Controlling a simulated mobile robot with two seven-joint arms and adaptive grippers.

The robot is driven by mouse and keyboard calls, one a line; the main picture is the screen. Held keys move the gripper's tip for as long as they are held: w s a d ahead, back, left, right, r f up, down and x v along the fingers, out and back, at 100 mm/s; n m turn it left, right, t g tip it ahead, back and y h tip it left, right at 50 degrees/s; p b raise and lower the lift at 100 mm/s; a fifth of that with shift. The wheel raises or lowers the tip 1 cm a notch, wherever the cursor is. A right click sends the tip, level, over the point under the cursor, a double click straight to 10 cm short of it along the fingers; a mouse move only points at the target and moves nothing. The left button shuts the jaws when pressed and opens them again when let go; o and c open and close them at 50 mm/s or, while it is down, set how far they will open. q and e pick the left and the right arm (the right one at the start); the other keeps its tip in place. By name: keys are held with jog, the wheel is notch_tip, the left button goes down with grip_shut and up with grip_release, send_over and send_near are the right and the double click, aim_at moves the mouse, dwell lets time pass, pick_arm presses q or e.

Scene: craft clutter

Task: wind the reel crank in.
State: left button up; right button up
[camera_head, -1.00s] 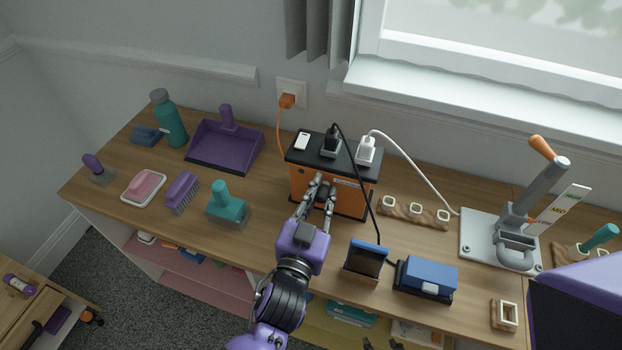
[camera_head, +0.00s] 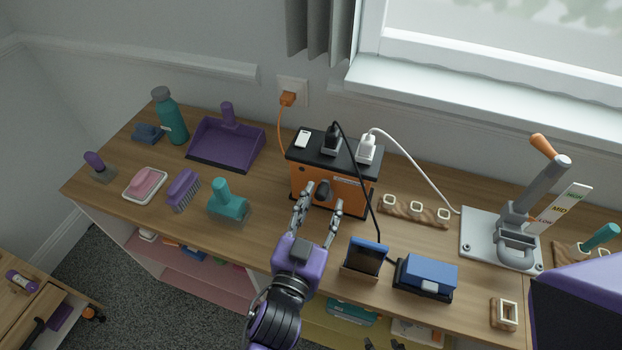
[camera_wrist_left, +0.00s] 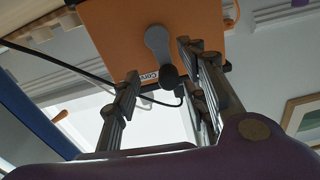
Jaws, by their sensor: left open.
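The orange cable reel box (camera_head: 303,183) stands on the wooden bench against the wall, with a black top that holds plugs. Its dark crank (camera_head: 322,191) is on the front face. In the left wrist view the crank arm (camera_wrist_left: 157,42) is grey, with a dark knob (camera_wrist_left: 170,76) at its end. My left gripper (camera_head: 317,212) is open in front of the box. Its fingers are spread on either side of the crank knob and hold nothing. In the left wrist view my left gripper (camera_wrist_left: 160,80) also shows open. My right gripper is not in view.
A black cable runs from the box top past a blue-screened device (camera_head: 366,258). A blue and black device (camera_head: 427,277) and a lever press (camera_head: 510,235) stand to the right. A teal brush (camera_head: 228,203) and purple dustpan (camera_head: 222,146) lie to the left.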

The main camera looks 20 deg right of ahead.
pick_arm(q)
jog(key=v, duration=0.8)
jog(key=shift+s+a, duration=0.2)
jog(key=shift+s, duration=0.05)
jog(key=shift+c, duration=0.5)
